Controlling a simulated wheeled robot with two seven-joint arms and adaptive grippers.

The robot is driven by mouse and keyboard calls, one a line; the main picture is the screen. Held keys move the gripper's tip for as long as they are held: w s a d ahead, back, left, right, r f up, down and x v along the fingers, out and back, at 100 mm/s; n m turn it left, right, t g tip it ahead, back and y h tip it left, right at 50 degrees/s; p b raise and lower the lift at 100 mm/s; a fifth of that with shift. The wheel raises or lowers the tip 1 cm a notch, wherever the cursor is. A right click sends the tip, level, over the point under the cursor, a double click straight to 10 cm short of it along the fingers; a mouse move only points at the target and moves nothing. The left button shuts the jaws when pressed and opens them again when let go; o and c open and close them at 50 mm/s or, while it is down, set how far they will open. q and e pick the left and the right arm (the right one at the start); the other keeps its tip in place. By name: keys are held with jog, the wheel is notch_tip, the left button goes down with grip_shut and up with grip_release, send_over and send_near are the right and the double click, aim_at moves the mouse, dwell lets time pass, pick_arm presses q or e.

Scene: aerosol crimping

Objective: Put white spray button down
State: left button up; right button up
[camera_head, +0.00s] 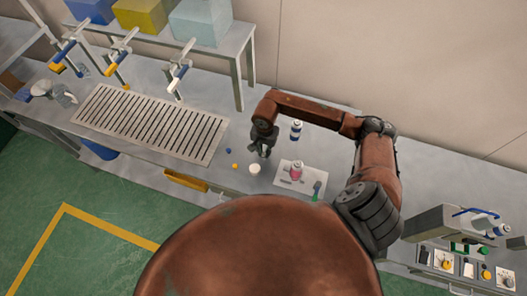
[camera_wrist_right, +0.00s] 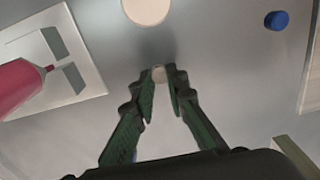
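In the head view my right gripper (camera_head: 262,151) points down over the table, between the blue button and the pink can; the white button cannot be made out there. My left gripper is not in view.
A white round piece (camera_head: 255,169), a blue button (camera_head: 228,151) and an orange button (camera_head: 235,165) lie nearby. A white-and-blue can (camera_head: 296,130) stands behind. A slotted grate (camera_head: 150,122) lies left.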

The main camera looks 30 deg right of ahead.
aim_at(264, 154)
jog(key=o, duration=0.5)
jog(key=shift+r, duration=0.1)
jog(key=shift+r, duration=0.3)
notch_tip(264, 154, up, 12)
jog(key=shift+s+d+f+b, duration=0.15)
jog(key=shift+f+b, duration=0.1)
jog(key=shift+b, duration=0.55)
